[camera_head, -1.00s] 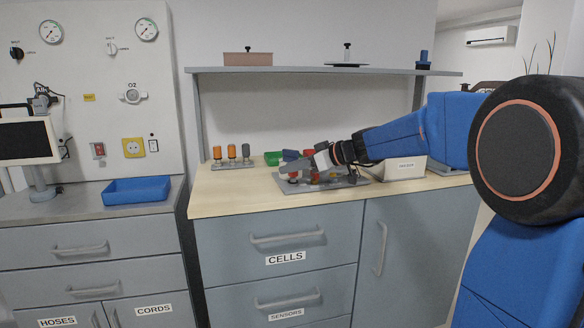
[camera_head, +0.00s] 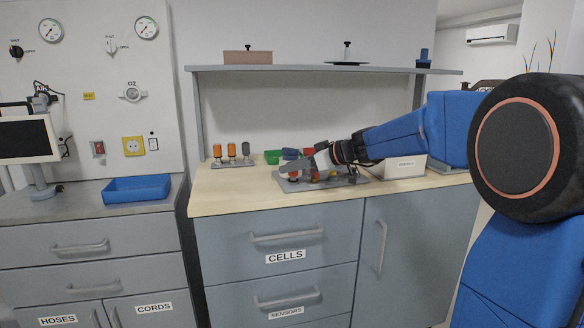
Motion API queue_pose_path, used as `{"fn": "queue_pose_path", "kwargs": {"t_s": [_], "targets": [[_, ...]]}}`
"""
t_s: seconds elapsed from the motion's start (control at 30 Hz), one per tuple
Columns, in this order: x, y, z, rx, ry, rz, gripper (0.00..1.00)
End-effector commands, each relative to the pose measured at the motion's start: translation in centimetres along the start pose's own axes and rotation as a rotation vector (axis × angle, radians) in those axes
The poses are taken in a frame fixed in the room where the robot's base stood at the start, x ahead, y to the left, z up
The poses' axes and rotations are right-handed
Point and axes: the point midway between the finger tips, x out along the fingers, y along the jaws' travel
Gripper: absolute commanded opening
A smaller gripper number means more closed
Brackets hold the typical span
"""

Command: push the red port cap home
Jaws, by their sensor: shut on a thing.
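My gripper (camera_head: 287,171) reaches in from the right, low over a grey plate (camera_head: 342,182) on the wooden worktop. It is shut, its tips at the left part of the plate. The red port cap (camera_head: 293,179) shows as a small red patch just under the fingertips; the fingers hide most of it. How far the cap is seated cannot be told at this size.
A rack with orange and grey cells (camera_head: 232,153) stands at the back left of the worktop. A white labelled box (camera_head: 405,167) is right. The front left worktop is clear.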

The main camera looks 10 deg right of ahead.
Motion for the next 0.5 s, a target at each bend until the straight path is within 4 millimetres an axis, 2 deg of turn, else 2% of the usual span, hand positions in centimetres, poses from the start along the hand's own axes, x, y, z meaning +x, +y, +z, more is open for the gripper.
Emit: {"fn": "queue_pose_path", "kwargs": {"t_s": [0.5], "targets": [[0.2, 0.01, 0.46, 0.0, 0.0, 0.0, 0.03]]}}
